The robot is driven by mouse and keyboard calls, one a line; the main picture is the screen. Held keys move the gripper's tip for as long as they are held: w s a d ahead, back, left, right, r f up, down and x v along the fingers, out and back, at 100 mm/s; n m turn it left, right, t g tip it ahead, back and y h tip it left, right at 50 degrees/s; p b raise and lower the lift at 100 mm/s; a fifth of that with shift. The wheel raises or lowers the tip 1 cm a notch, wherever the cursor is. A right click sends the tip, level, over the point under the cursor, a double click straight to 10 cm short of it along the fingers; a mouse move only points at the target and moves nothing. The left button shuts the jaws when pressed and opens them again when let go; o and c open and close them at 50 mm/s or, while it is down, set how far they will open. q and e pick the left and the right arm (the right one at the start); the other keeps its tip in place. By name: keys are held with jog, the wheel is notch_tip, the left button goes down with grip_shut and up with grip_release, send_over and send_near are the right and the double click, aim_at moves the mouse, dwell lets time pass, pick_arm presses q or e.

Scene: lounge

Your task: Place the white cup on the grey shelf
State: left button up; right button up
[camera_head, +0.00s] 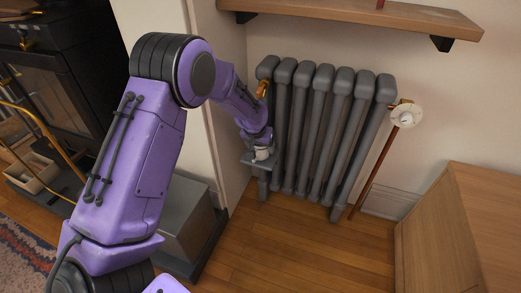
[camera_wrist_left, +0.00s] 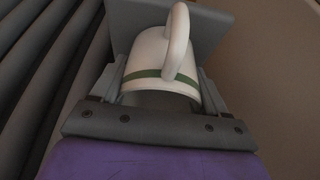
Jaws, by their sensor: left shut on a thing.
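The white cup (camera_wrist_left: 150,55) has a green band and a handle facing the camera in the left wrist view. My left gripper (camera_wrist_left: 160,82) is shut on it, with a finger on each side. In the head view the cup (camera_head: 262,153) is a small white shape below my left gripper (camera_head: 260,146), largely hidden by it. The grey shelf (camera_head: 249,160) is a small plate at the left end of the radiator. It also shows behind the cup in the left wrist view (camera_wrist_left: 212,28). The cup is at the shelf; I cannot tell whether they touch. My right gripper is not in view.
A grey ribbed radiator (camera_head: 320,120) stands right beside the gripper, with a wall to the left. A wooden wall shelf (camera_head: 350,17) hangs above. A wooden cabinet (camera_head: 470,215) is at right. A black stove (camera_head: 60,70) is at left.

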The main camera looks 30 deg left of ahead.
pick_arm(q)
jog(key=shift+r, duration=0.15)
jog(key=shift+c, duration=0.6)
jog(key=o, duration=1.3)
jog(key=shift+f, duration=0.2)
jog(key=shift+r, duration=0.15)
jog(key=p+v, duration=0.5)
jog(key=v, duration=0.7)
jog(key=s+d+f+n, duration=0.1)
jog(key=s+d+f, duration=0.1)
jog(key=s+f, duration=0.5)
jog(key=s+d+f+n, duration=0.1)
jog(key=s+d+f, duration=0.25)
jog(key=f, duration=0.75)
jog(key=s+f+n+y, duration=0.1)
jog(key=s+f, duration=0.3)
jog(key=s, duration=0.8)
jog(key=s+f+n+g+y, duration=0.1)
jog(key=s+f, duration=0.3)
jog(key=s, duration=0.8)
jog(key=shift+d, duration=0.25)
jog(key=shift+w, duration=0.1)
